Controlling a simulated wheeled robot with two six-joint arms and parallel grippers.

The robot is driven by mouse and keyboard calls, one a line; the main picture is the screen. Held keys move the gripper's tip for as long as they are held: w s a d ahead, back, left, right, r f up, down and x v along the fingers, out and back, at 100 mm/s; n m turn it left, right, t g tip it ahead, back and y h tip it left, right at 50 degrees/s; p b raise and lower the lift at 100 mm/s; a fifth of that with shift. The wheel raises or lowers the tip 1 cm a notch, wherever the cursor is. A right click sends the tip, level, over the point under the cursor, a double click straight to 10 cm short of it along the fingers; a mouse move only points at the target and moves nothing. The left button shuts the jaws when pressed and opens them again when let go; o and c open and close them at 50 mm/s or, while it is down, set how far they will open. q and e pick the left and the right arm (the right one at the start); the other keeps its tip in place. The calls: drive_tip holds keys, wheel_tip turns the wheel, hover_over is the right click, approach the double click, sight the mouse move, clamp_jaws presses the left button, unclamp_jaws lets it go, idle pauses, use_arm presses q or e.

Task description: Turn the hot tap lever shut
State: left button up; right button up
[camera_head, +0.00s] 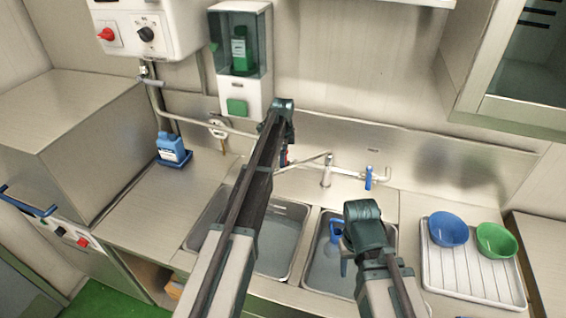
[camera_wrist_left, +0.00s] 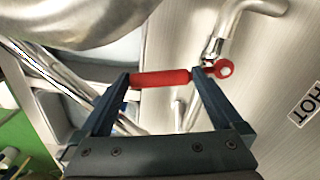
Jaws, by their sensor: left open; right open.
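The red hot tap lever (camera_wrist_left: 160,78) lies across the left wrist view, with its round end (camera_wrist_left: 225,69) past the right finger. My left gripper (camera_wrist_left: 165,76) is open, with one finger near each end of the red grip; whether either finger touches it I cannot tell. A HOT label (camera_wrist_left: 306,104) is on the steel wall beside it. In the head view, a bit of red (camera_head: 284,156) shows by my left gripper, and my arm hides most of it. The mixer tap (camera_head: 327,170) has a blue lever (camera_head: 368,177) at right. My right gripper (camera_head: 346,254) is open above the right basin.
A blue jug (camera_head: 336,230) is in the right basin (camera_head: 322,272). The left basin (camera_head: 282,250) is partly behind my left arm. A white drainer (camera_head: 463,275) holds a blue bowl (camera_head: 447,229) and a green bowl (camera_head: 495,241). A blue bottle (camera_head: 172,148) stands left.

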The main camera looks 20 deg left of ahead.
use_arm(q)
clamp_jaws()
drive_tip(key=shift+a+m, duration=1.1)
drive_tip(key=shift+m, duration=0.4)
unclamp_jaws()
drive_tip(key=shift+r, duration=0.1)
wheel_tip(320, 180, up, 14)
drive_tip(key=p, duration=1.4)
drive_tip(key=shift+f, duration=0.2)
